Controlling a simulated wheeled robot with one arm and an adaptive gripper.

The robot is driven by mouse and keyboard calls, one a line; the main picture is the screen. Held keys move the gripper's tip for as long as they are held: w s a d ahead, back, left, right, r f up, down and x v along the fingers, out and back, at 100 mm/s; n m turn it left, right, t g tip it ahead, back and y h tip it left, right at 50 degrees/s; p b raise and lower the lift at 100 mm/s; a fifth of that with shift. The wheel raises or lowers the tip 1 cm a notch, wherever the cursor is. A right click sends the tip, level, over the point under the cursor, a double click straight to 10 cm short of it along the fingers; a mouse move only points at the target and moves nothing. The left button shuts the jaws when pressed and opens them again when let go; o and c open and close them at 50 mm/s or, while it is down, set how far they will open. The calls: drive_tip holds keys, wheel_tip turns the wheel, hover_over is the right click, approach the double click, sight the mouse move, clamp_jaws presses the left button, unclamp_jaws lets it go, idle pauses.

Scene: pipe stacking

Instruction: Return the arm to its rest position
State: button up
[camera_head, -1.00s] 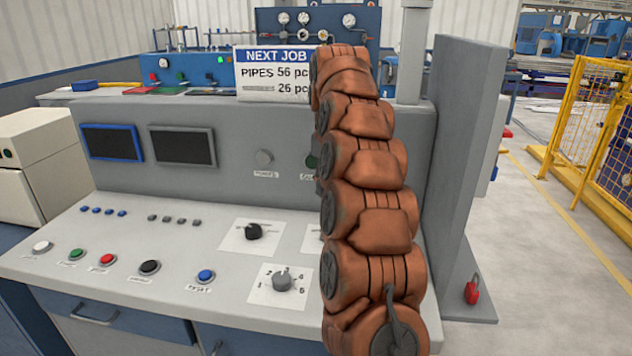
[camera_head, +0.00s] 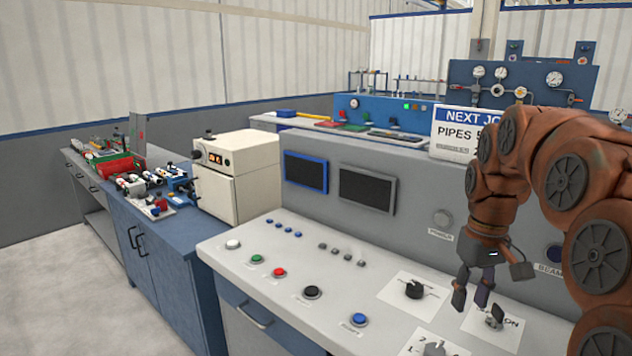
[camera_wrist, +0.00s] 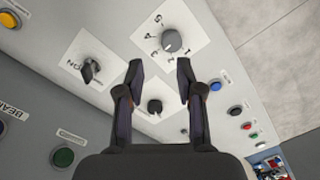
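My gripper (camera_head: 470,298) hangs at the right of the head view, pointing down over the sloped top of the grey control console (camera_head: 290,250). My copper-coloured arm is bent at the right edge. In the wrist view my gripper (camera_wrist: 160,72) has its two dark fingers spread apart with nothing between them. Beyond the fingers are a numbered rotary selector (camera_wrist: 171,40), a black knob (camera_wrist: 155,106) and a switch with an "ON" label (camera_wrist: 90,70). I cannot tell the exact height of the fingertips above the panel.
A "NEXT JOB" sign (camera_head: 457,132) stands behind the console, with a blue gauge panel (camera_head: 525,82) beyond. A cream box-like machine (camera_head: 236,175) and a blue cabinet (camera_head: 160,260) stand to the left. The floor (camera_head: 60,290) at the front left is clear.

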drive_tip(key=s+a+f+p, duration=0.1)
drive_tip(key=s+a+f, duration=0.2)
drive_tip(key=s, duration=0.6)
drive_tip(key=s+a+f+m+p, duration=0.1)
drive_tip(key=s+a+f, duration=0.2)
drive_tip(key=s, duration=0.6)
drive_tip(key=s+a+f+g, duration=0.1)
drive_tip(key=s+a+f, duration=0.2)
drive_tip(key=s, duration=0.7)
drive_tip(key=shift+a+m+p, duration=0.25)
drive_tip(key=shift+m+p, duration=0.15)
